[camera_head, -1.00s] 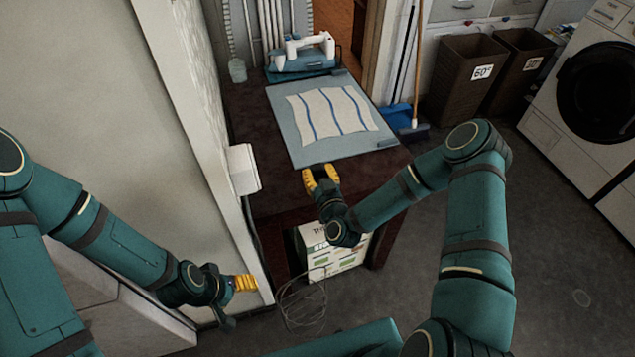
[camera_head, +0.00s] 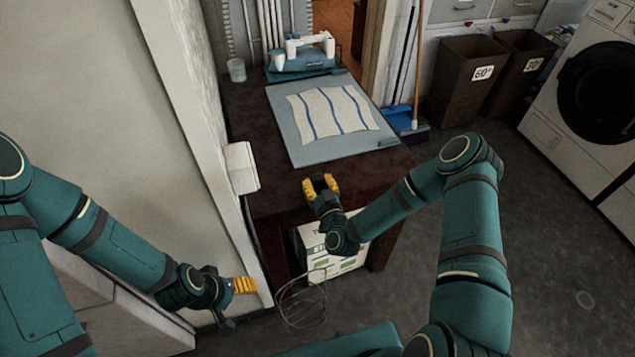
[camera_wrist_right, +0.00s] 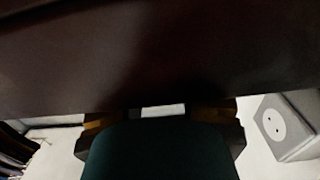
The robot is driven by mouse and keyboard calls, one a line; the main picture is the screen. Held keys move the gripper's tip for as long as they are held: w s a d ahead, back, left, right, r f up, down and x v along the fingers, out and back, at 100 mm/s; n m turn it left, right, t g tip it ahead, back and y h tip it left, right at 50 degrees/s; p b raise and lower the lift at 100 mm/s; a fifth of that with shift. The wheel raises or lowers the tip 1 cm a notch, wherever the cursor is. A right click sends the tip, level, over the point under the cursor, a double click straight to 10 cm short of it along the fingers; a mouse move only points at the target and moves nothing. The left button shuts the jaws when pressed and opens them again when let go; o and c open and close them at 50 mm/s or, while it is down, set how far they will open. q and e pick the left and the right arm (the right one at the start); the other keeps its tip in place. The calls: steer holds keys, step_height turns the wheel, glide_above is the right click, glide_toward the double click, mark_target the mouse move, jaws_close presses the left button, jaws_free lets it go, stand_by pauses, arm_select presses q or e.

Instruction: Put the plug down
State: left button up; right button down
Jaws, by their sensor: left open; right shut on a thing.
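My right gripper (camera_head: 320,184) is just off the front part of the dark table top, below the ironing mat. Its yellow fingers stand apart, shut on the plug, which is mostly hidden between them. The right wrist view shows the finger ends (camera_wrist_right: 163,114) at the edge of a large dark surface, with a pale patch between them; I cannot tell if that patch is the plug. A thin pale cable (camera_head: 303,304) hangs in loops below. My left gripper (camera_head: 244,286) is open and empty, low beside the wall end.
The dark table (camera_head: 277,197) holds a blue-grey mat (camera_head: 290,147) with a striped cloth (camera_head: 333,112) and an iron (camera_head: 302,55) behind. A white socket box (camera_head: 242,167) is on the wall at left; its round face shows in the right wrist view (camera_wrist_right: 275,124). A box (camera_head: 345,262) stands under the table.

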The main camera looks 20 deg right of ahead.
steer(key=c, duration=0.7)
jaws_free()
steer(key=shift+r+p, duration=0.65)
steer(key=shift+s+a+f+m+g+y+p, duration=0.35)
steer(key=shift+s+a+g, duration=0.8)
steer(key=shift+s+g, duration=2.25)
steer(key=shift+s+a+f+m+g+y+p, duration=0.1)
steer(key=shift+s+a+f+m+g+y, duration=0.45)
steer(key=shift+s+a+g, duration=2.55)
steer(key=shift+s+d+f+m+g+y+p, duration=0.2)
steer(key=shift+s+d+f+g+y, duration=1.05)
steer(key=shift+s, duration=4.2)
